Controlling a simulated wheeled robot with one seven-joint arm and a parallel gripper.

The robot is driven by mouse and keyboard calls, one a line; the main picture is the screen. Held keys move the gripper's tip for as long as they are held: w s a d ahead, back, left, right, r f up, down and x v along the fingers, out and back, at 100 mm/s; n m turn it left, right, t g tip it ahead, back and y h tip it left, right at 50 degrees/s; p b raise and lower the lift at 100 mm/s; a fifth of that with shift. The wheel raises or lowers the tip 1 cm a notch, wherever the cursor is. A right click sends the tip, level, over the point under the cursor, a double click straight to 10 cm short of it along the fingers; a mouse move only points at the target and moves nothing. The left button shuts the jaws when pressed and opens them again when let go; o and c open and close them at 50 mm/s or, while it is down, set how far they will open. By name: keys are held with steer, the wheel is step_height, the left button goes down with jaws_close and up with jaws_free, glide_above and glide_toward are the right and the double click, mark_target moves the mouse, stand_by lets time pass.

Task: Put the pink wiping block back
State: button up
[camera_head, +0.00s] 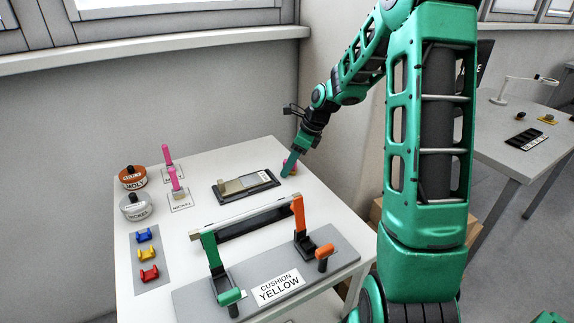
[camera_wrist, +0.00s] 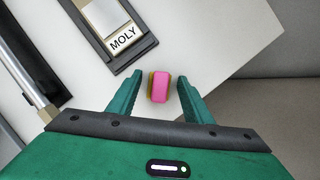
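The pink wiping block (camera_wrist: 159,86) shows in the wrist view between the two fingers of my gripper (camera_wrist: 160,80), with yellowish-brown edges along its sides. A gap shows on each side of it, so the green fingers are open around it and do not appear to touch it. In the head view my gripper (camera_head: 290,164) points down at the table's far right corner, and the block is mostly hidden there. Beside it lies a dark tray (camera_head: 264,187) with a pale plate, labelled MOLY in the wrist view (camera_wrist: 97,45).
Blue, yellow and red pieces (camera_head: 147,254) lie on a grey mat. A fixture with a raised bar (camera_head: 252,218) and CUSHION YELLOW label fills the front. A wall stands behind.

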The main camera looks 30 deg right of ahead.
steer(key=v, duration=1.2)
steer(key=s+a+f+n+g+h, duration=0.1)
steer(key=s+n, duration=0.9)
steer(key=s, duration=0.7)
steer(key=s+a+f+n+g+h, duration=0.1)
steer(key=s+n+g+h, duration=0.1)
steer(key=s+n, duration=0.8)
steer(key=s, duration=0.7)
steer(key=shift+s+a+n, duration=0.15)
steer(key=shift+a+n, duration=0.15)
steer(key=shift+a, duration=0.05)
steer(key=shift+f, duration=0.1)
